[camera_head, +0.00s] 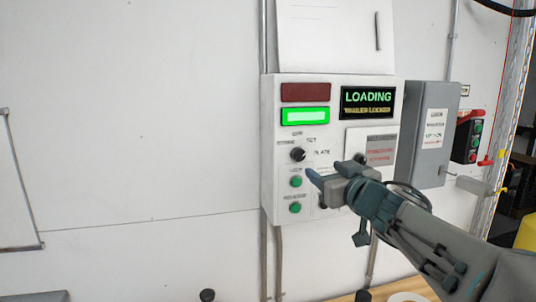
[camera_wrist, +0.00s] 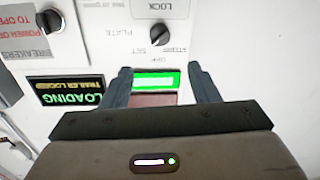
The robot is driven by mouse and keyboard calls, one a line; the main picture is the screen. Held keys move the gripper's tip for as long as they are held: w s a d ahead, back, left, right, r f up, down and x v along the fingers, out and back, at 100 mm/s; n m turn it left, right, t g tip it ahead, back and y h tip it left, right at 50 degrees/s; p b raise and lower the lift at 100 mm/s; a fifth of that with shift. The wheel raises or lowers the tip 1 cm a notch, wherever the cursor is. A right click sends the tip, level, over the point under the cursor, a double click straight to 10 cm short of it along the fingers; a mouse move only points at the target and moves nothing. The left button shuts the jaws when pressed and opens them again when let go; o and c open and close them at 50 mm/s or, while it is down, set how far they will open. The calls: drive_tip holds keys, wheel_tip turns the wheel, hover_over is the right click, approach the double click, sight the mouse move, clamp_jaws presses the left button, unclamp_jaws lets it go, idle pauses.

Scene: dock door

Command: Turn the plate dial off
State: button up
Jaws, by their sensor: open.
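The plate dial is a black round knob (camera_head: 298,154) on the white control panel (camera_head: 269,190), below the lit green lamp. In the wrist view the picture is upside down, and the plate dial (camera_wrist: 159,36) shows ahead of the fingers, with the words PLATE and SET beside it. Where its pointer stands is too small to tell for sure. My gripper (camera_head: 318,180) is in front of the panel, below and right of the dial in the head view. In the wrist view my gripper (camera_wrist: 160,72) is open and empty, its fingers apart from the dial.
A second black knob (camera_wrist: 50,20) is on a breaker plate to the dial's right in the head view. Two green buttons (camera_head: 295,182) sit under the dial. The display (camera_head: 367,101) reads LOADING. A grey box (camera_head: 425,135) stands out at right.

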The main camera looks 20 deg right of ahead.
sight(302, 155)
drive_tip(key=w, duration=0.8)
drive_tip(key=w+p, duration=0.1)
drive_tip(key=w, duration=0.3)
drive_tip(key=shift+w+a, duration=0.15)
drive_tip(key=shift+a, duration=0.2)
drive_tip(key=c, duration=1)
